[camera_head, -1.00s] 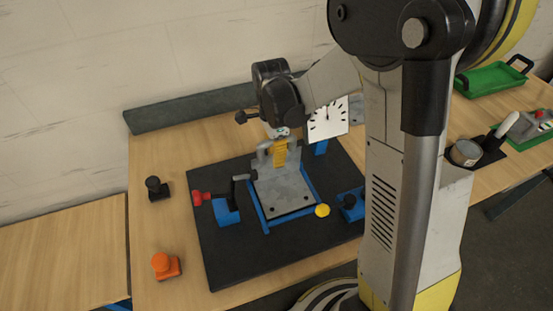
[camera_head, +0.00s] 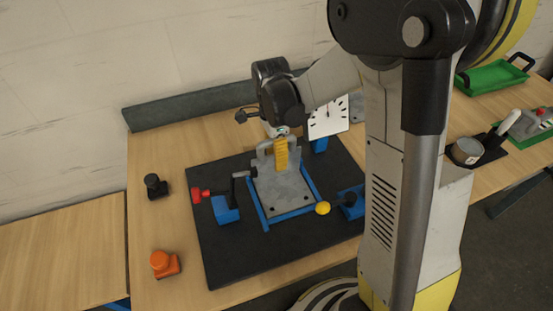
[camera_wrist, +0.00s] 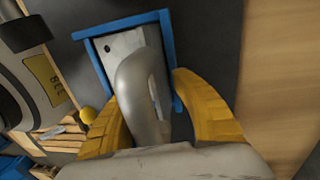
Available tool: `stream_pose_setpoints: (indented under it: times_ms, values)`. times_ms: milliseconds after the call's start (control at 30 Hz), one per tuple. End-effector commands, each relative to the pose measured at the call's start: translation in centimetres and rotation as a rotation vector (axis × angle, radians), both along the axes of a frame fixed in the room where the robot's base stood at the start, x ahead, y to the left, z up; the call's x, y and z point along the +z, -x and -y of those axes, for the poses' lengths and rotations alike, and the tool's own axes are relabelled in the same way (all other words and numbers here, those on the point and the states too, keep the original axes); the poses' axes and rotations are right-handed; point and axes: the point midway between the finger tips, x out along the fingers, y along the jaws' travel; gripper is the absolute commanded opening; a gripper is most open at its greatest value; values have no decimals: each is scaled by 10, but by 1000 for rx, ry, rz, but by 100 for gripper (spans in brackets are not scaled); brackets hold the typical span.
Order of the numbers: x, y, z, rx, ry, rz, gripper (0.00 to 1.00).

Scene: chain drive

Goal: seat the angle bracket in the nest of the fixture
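The angle bracket (camera_head: 283,190) is a grey metal plate with two holes and an upright part with loop handles. Its base lies flat within the blue frame of the nest (camera_head: 312,182) on the black fixture board; whether it is fully down I cannot tell. My gripper (camera_head: 281,165) is low at the bracket's upright. In the wrist view, the yellow fingers of my gripper (camera_wrist: 148,86) are spread on either side of a grey loop handle (camera_wrist: 134,75), with a dark gap at the right finger. The blue frame (camera_wrist: 168,50) shows beyond. The far side of the upright is hidden.
A red-knobbed clamp (camera_head: 225,208) stands left of the nest, a yellow-knobbed one (camera_head: 350,202) right. A black knob (camera_head: 154,186) and an orange button (camera_head: 163,264) are on the wooden table. The board's front is clear.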

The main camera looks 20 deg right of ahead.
Motion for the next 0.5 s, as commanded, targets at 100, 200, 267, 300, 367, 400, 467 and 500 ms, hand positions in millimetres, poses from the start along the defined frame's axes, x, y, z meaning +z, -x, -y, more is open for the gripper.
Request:
stream_pose_setpoints:
  times_ms: [100,200,267,300,367,400,467,500]
  values:
    - [15,0,0,0,0,0,31]
    - [35,0,0,0,0,0,31]
    - [48,1,0,0,0,-1,31]
    - [56,0,0,0,0,-1,31]
    - [68,1,0,0,0,-1,31]
    - [75,1,0,0,0,-1,31]
    - [84,1,0,0,0,-1,31]
    - [88,0,0,0,0,-1,31]
